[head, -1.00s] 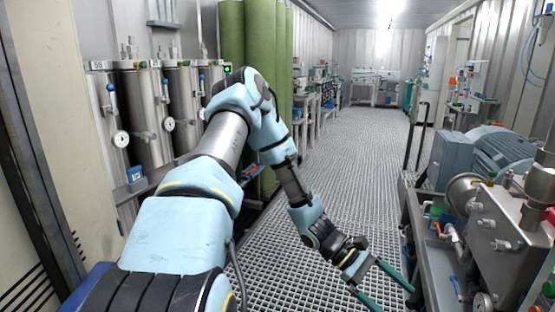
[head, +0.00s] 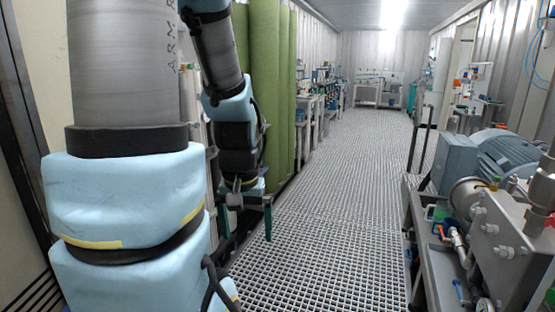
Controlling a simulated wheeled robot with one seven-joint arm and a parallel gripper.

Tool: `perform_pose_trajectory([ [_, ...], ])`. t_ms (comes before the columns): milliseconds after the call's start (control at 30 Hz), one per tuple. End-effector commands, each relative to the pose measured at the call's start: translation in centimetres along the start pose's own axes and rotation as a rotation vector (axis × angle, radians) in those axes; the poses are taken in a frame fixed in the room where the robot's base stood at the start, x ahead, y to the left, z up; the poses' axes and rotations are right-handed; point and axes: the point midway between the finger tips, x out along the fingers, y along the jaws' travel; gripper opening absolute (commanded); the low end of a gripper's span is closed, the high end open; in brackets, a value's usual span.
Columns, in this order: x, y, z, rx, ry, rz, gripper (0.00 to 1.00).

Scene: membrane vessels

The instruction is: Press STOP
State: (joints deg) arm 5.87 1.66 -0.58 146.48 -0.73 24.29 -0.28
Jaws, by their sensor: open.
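No button marked STOP can be made out in the head view. My gripper (head: 247,218) hangs down left of the middle, in front of the green vessels. Its two dark green fingers are apart with nothing between them. My arm covers most of the left side, including the place where the steel vessels with gauges stood in view before.
Tall green cylinders (head: 270,100) stand along the left wall behind my arm. A grated floor (head: 340,200) runs clear down the middle. At the right stands a metal skid with a blue-grey motor (head: 505,153), valves and pipes. Benches (head: 315,110) stand farther back on the left.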

Motion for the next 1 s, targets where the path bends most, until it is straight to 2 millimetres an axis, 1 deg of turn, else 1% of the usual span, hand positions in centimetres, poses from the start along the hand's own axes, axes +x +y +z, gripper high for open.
perform_pose_trajectory([
  [267, -0.20, -0.22, 0.03, 0.004, 0.008, -0.005, 1.00],
  [1000, -0.18, -0.18, 0.01, 0.004, 0.007, -0.004, 0.17],
])
